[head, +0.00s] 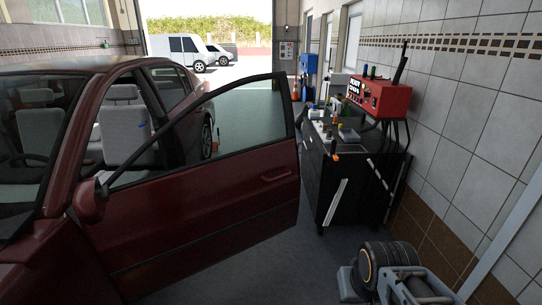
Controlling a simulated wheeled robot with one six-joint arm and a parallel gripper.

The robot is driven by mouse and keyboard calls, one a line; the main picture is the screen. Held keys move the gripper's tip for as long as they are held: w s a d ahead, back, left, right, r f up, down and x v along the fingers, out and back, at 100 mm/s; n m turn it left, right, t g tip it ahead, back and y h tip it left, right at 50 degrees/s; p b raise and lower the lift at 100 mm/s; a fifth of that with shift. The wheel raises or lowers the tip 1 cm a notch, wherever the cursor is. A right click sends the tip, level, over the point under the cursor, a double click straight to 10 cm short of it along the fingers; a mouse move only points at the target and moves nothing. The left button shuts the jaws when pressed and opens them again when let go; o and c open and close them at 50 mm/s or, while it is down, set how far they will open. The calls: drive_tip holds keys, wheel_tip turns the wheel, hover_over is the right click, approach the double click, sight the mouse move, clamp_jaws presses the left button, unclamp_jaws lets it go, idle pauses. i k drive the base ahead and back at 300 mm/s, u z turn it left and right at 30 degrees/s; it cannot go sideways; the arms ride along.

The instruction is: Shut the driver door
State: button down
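The driver door (215,215) of a dark red car (85,75) stands wide open. It is swung out toward the right of the head view, with its window frame raised and its glass clear. The door's outer face, its handle (277,174) near the free edge and the side mirror (90,200) face me. Pale grey seats (128,140) show through the opening and the windows.
A black workbench (345,185) with tools and a red machine (377,97) stands along the tiled right wall, close beyond the door's free edge.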

sight(151, 235)
drive_tip(key=i, duration=0.75)
drive_tip(key=u, duration=1.4)
drive_tip(key=i, duration=1.4)
drive_tip(key=z, duration=1)
